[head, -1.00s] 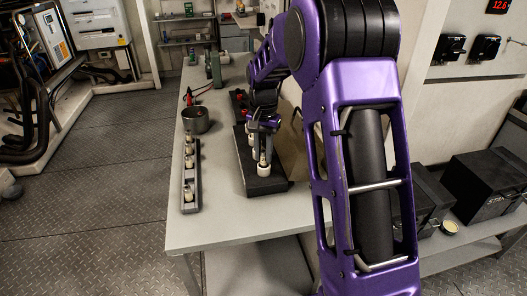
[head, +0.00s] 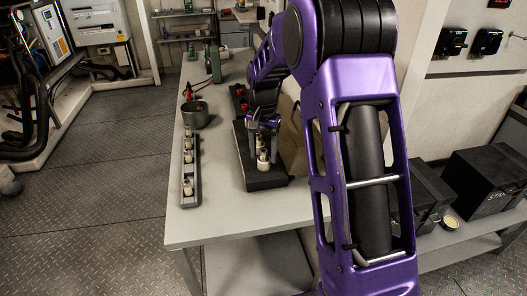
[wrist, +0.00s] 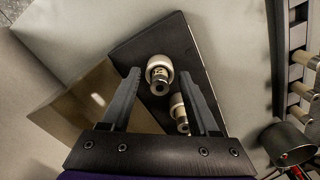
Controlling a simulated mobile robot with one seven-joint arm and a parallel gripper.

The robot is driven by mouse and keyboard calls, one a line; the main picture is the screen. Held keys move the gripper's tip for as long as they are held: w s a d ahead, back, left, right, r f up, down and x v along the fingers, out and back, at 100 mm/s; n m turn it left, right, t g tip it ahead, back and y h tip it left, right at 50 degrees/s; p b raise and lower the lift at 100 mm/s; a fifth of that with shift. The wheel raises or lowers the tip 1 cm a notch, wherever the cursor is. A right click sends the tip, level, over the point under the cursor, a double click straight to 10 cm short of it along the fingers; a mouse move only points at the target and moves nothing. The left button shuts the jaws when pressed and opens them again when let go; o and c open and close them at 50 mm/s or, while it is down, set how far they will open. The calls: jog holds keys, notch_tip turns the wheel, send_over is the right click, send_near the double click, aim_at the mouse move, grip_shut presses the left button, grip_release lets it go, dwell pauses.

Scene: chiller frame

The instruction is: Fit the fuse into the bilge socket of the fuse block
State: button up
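The dark fuse block (head: 267,182) lies on the bench below my gripper; it also shows in the wrist view (wrist: 188,62). A pale cylindrical fuse (head: 262,161) with a metal end stands at the block's near end. In the wrist view this fuse (wrist: 160,72) appears between my fingertips, with a gap on each side. A second similar piece (wrist: 179,112) stands beside it, partly covered by one finger. My gripper (wrist: 160,73) is open and appears empty. In the head view my gripper (head: 263,123) is above the block. I cannot read any socket label.
A narrow rack (head: 190,196) with several pale fuses stands left of the block. A dark round pot (head: 195,115) is behind it, with a red-handled tool. A brown box-like panel (head: 291,135) stands close right of the block. The bench front is clear.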

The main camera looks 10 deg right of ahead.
aim_at(263, 151)
notch_tip(263, 151, up, 17)
jog(key=p, duration=0.2)
jog(key=shift+r, duration=0.2)
dwell(0.5)
